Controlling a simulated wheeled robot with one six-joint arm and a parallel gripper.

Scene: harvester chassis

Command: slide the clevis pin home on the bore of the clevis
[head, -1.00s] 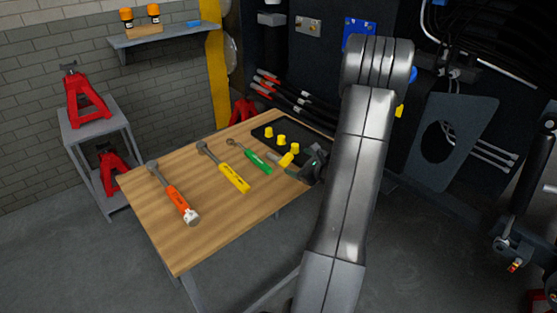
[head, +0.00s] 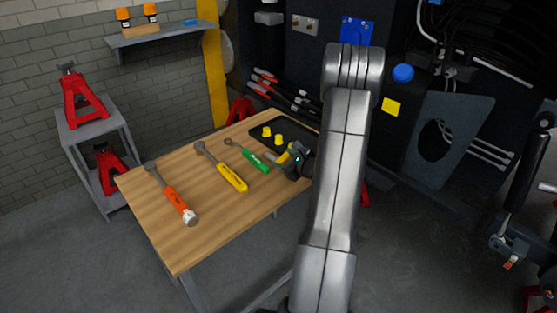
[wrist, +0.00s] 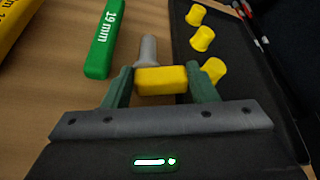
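The clevis pin has a yellow block-shaped head (wrist: 160,80) and a grey shank (wrist: 147,50) that points away from my gripper in the wrist view. My gripper (wrist: 160,84) has its green fingers against both sides of the yellow head. In the head view, my gripper (head: 290,160) is low at the workbench's right side, and the yellow head (head: 284,158) shows partly beside it. I cannot tell whether the pin touches the bench. I cannot make out the clevis bore for certain in these frames.
A black tray (wrist: 228,85) with yellow plugs (wrist: 202,38) lies close to my gripper's right. The dark chassis stands at right, with a hanging cylinder (head: 527,172).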

